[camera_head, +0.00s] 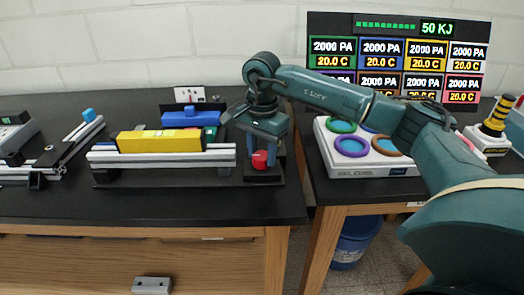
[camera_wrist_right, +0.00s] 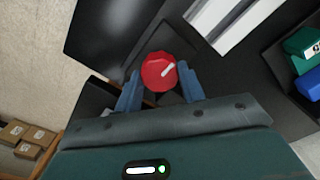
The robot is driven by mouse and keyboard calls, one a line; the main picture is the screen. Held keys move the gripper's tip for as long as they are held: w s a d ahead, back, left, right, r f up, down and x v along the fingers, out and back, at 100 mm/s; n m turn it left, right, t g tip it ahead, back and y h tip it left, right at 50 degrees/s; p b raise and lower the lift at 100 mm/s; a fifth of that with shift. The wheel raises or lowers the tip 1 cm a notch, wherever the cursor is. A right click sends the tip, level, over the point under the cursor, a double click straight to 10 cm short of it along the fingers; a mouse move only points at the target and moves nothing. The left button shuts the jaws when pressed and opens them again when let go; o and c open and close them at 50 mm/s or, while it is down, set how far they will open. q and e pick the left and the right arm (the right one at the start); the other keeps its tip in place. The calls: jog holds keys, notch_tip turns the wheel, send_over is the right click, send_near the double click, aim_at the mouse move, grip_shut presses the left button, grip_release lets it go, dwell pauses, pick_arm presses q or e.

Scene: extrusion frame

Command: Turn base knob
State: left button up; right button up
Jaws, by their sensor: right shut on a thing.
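The red base knob (camera_head: 260,159) sits on a black base at the right end of the extrusion frame. In the right wrist view the knob (camera_wrist_right: 159,71) is round and faceted, with a white pointer mark angled toward the upper right. My right gripper (camera_head: 260,157) comes down over it from above. Its blue fingers (camera_wrist_right: 160,88) stand on both sides of the knob and are shut on it. The black base (camera_head: 264,178) shows around the knob. My left gripper is in neither view.
Left of the knob, silver extrusion rails (camera_head: 160,157) carry a yellow block (camera_head: 159,141), with a blue block (camera_head: 190,118) behind. A white console with coloured rings (camera_head: 375,172) stands on the right table. A gap separates the tables. The black tabletop's front (camera_head: 150,205) is clear.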

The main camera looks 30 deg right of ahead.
aim_at(262, 155)
jog(key=shift+r, duration=0.1)
jog(key=o, duration=1)
notch_tip(262, 155, up, 13)
jog(key=shift+r, duration=0.1)
dwell(0.3)
